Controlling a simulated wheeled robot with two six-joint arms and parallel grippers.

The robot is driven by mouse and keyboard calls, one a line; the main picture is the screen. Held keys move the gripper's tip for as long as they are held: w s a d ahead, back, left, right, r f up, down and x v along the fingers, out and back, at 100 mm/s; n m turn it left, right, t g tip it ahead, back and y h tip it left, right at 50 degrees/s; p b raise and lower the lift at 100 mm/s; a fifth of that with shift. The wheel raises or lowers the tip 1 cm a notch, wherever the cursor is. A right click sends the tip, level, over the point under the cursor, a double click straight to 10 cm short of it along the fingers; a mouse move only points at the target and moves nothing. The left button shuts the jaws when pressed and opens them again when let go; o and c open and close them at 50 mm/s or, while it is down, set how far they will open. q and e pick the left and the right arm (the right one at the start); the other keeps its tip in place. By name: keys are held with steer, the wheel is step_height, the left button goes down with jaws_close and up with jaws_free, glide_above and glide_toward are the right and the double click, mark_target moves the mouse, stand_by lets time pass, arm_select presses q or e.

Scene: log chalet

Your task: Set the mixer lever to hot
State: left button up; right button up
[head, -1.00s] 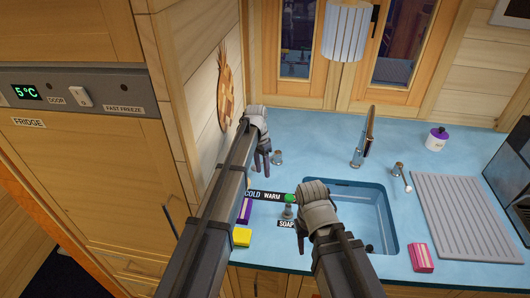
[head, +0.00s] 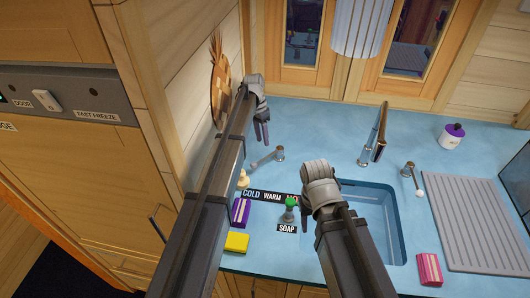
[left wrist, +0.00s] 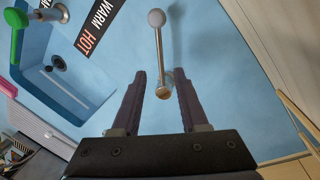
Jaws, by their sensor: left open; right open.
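The mixer lever (head: 265,160) is a thin metal rod on a short round post at the back of the blue counter. In the head view it points left and slightly forward. In the left wrist view the lever (left wrist: 159,55) ends in a pale ball knob. My left gripper (head: 262,138) is open and empty just behind and left of the post. In the left wrist view its fingers (left wrist: 160,88) appear either side of the post end; contact cannot be told. A black strip (head: 268,196) reads COLD, WARM, HOT. My right gripper (head: 322,205) is open over the sink's left edge, its fingers mostly hidden.
A green-topped soap dispenser (head: 290,211) stands left of the sink (head: 385,225). A tall faucet (head: 374,140) and another ball-ended lever (head: 411,177) stand behind the sink. A yellow sponge (head: 236,242) and purple box (head: 240,211) lie front left. The wooden wall is close left.

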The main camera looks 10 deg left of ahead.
mark_target(267, 157)
arm_select(q)
steer(key=f+b, duration=0.4)
steer(key=f, duration=0.1)
steer(key=s+d+f+b, duration=0.1)
steer(key=f+b, duration=0.1)
steer(key=b, duration=0.1)
steer(key=shift+f, duration=0.25)
steer(key=shift+d, duration=0.1)
jaws_close()
stand_by(1.1)
